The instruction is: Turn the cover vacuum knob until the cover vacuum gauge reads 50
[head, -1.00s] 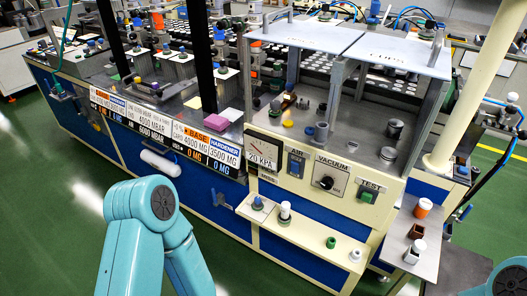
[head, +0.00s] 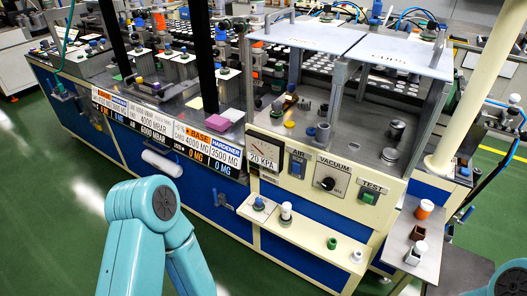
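The vacuum knob (head: 327,184) is a round black knob on the cream front panel, under the label VACUUM. The vacuum gauge (head: 264,152) is a white dial with a needle, left of the knob, and its label reads 20 KPA. I cannot read the needle's exact value. A teal arm of mine stands at the lower left, and its gripper is out of the picture. Part of another teal link shows at the lower right corner, with no gripper visible. No gripper is seen touching the knob.
A blue AIR switch (head: 297,163) sits between gauge and knob, and a green TEST button (head: 368,197) is right of the knob. A cream shelf (head: 310,232) with small parts juts out below the panel. A side shelf (head: 401,245) holds small containers. Green floor is clear in front.

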